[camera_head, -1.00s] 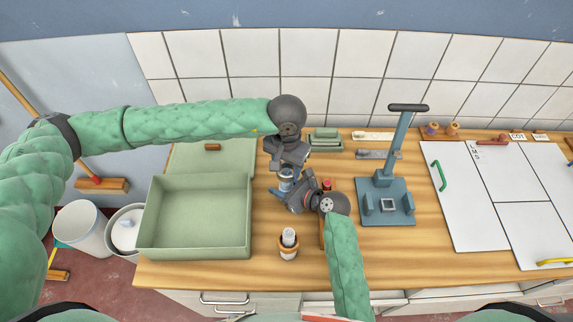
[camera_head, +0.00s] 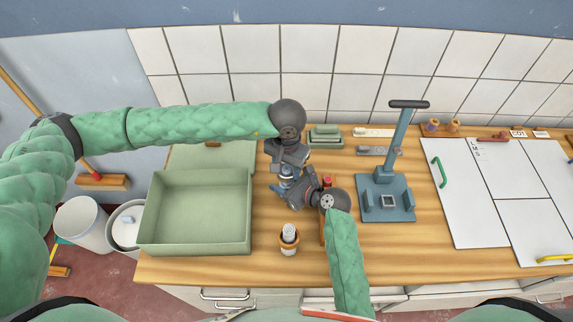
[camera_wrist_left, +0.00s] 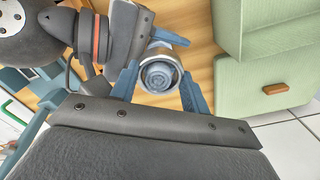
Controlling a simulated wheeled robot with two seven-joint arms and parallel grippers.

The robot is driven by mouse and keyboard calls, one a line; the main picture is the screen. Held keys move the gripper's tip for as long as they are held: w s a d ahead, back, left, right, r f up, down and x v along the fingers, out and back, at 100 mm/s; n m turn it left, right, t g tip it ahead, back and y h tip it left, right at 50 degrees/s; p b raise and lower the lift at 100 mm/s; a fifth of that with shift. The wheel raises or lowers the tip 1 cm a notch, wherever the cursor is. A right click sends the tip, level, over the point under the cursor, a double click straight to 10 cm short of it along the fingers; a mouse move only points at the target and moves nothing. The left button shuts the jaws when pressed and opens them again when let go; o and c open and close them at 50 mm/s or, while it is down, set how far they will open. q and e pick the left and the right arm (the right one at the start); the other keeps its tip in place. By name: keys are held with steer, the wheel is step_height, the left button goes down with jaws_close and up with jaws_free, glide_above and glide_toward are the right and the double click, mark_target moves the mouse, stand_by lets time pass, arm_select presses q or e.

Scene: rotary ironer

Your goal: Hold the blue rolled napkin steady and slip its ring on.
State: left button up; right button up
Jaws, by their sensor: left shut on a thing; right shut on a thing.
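The blue rolled napkin (camera_head: 287,171) stands roughly upright between my two grippers. In the left wrist view its coiled end (camera_wrist_left: 157,76) shows end-on. A pale ring (camera_wrist_left: 175,72) encircles that end. My left gripper (camera_head: 286,172) comes from the back; its blue-grey fingers lie on either side of the ring and look shut on it. My right gripper (camera_head: 284,188) comes from the front right and looks shut on the napkin lower down. Its dark body also shows at the upper left of the wrist view. How far the ring sits along the napkin is hard to see.
A green open box (camera_head: 196,247) stands to the left. A blue-grey stand with a lever (camera_head: 388,182) is to the right. Small green trays (camera_head: 325,142) lie behind. Bare wood (camera_head: 265,220) shows between box and cup.

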mark_target(288, 169)
arm_select(q)
steer(key=shift+s+d+f, duration=0.15)
steer(key=shift+s+f, duration=0.05)
steer(key=shift+f, duration=0.1)
steer(key=o, duration=0.9)
steer(key=shift+c, duration=0.9)
steer(key=shift+r, duration=0.1)
steer(key=shift+w+d+r, duration=0.1)
steer(key=shift+r, duration=2.45)
steer(key=shift+c, duration=0.3)
steer(key=o, duration=0.4)
steer(key=shift+r, duration=0.75)
steer(key=shift+w+a+r, duration=0.1)
steer(key=shift+r, duration=1.05)
steer(key=shift+a+r, duration=0.1)
steer(key=shift+r, duration=1.05)
